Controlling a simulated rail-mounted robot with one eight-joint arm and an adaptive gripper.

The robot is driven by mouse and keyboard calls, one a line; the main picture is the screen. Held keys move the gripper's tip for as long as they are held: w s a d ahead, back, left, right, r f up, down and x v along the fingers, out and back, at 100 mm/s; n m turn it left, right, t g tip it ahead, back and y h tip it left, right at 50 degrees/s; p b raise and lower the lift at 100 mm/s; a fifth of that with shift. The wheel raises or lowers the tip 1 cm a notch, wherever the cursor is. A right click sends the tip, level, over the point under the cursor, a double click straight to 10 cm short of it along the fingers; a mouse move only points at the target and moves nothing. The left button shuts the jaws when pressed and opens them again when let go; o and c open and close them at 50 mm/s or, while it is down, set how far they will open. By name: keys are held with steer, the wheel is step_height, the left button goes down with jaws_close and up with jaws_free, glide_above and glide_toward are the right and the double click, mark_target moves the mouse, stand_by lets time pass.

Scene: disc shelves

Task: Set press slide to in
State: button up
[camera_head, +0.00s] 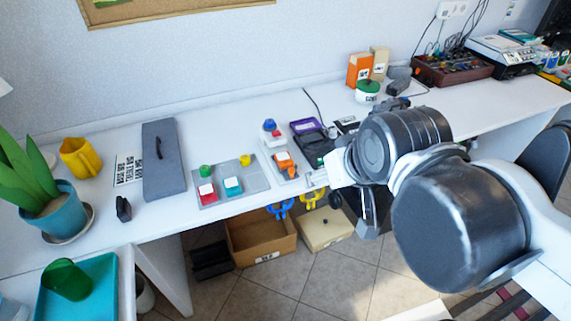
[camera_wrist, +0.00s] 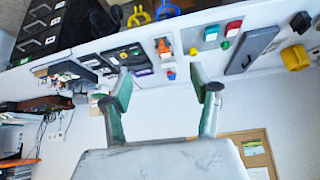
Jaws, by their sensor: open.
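No part is clearly marked as the press slide, so I cannot tell which it is or its position. A narrow grey panel (camera_head: 268,151) on the bench carries an orange block (camera_head: 284,157) and a blue-topped knob (camera_head: 269,125); the orange block also shows in the wrist view (camera_wrist: 163,47). A wider panel (camera_head: 221,184) beside it holds a red block (camera_head: 207,193), a teal block (camera_head: 233,187), a green knob (camera_head: 206,170) and a yellow knob (camera_head: 245,160). My gripper (camera_head: 318,180) is near the bench's front edge, right of the narrow panel. In the wrist view (camera_wrist: 160,82) its fingers are apart and empty.
A dark box with a purple tray (camera_head: 305,126) stands right of the narrow panel. A grey slab with a handle (camera_head: 163,160) lies to the left. Blue (camera_head: 280,208) and yellow (camera_head: 314,194) hooks hang at the front edge. A cardboard box (camera_head: 262,238) is below.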

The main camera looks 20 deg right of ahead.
steer(key=shift+w+r, duration=0.1)
steer(key=shift+w, duration=0.05)
steer(key=c, duration=0.5)
steer(key=w, duration=0.2)
steer(key=w+r+g, duration=0.1)
steer(key=w, duration=0.1)
steer(key=w+g, duration=0.1)
steer(key=w, duration=0.1)
steer(key=shift+w+r+m, duration=0.15)
steer(key=shift+w+m, duration=0.15)
steer(key=shift+c, duration=0.3)
steer(key=m+g, duration=0.2)
steer(key=g, duration=0.3)
glide_above(292, 169)
step_height(292, 169, down, 11)
step_height(292, 169, down, 14)
steer(key=b, duration=0.2)
steer(key=shift+r+b, duration=0.1)
steer(key=shift+b, duration=0.3)
jaws_close()
